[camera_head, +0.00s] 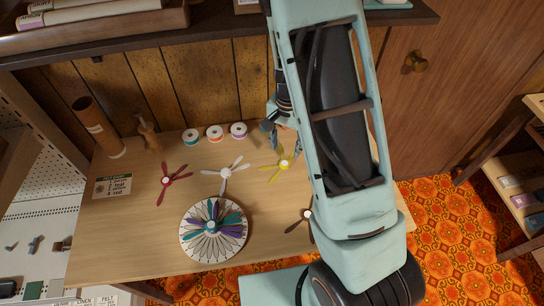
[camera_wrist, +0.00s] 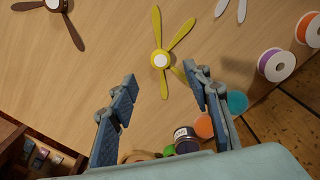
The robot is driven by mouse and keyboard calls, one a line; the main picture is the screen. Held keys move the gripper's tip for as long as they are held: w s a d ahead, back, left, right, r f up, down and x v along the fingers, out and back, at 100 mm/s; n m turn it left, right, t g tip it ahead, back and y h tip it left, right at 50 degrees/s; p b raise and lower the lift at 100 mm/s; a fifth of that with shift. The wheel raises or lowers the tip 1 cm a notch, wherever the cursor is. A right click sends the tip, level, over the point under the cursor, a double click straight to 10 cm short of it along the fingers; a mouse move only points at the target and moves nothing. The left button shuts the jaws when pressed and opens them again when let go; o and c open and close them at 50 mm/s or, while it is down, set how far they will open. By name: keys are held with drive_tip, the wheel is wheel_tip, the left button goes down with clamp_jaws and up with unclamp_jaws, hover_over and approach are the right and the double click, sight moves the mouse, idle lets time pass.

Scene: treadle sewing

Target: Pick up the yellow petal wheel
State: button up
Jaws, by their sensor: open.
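The yellow petal wheel (camera_head: 284,161) lies flat on the wooden table, near the table's back edge. In the head view my arm hides most of the gripper (camera_head: 273,132).
A white wheel (camera_head: 225,173), a red wheel (camera_head: 167,180) and a brown wheel (camera_head: 307,214) lie nearby. A round disc (camera_head: 188,242) bears several coloured petals. Ribbon spools (camera_head: 238,130) line the back edge. A dark jar (camera_wrist: 186,140) and small round items sit near my fingers.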

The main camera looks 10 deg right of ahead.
sight(285, 163)
wheel_tip(285, 163, down, 2)
drive_tip(key=shift+s+f, duration=0.1)
drive_tip(key=shift+f, duration=0.1)
drive_tip(key=shift+w+d+f, duration=0.1)
drive_tip(key=shift+w+f, duration=0.05)
drive_tip(key=shift+f, duration=1.2)
drive_tip(key=shift+w+f, duration=0.1)
drive_tip(key=shift+f, duration=1.2)
drive_tip(key=c, duration=0.9)
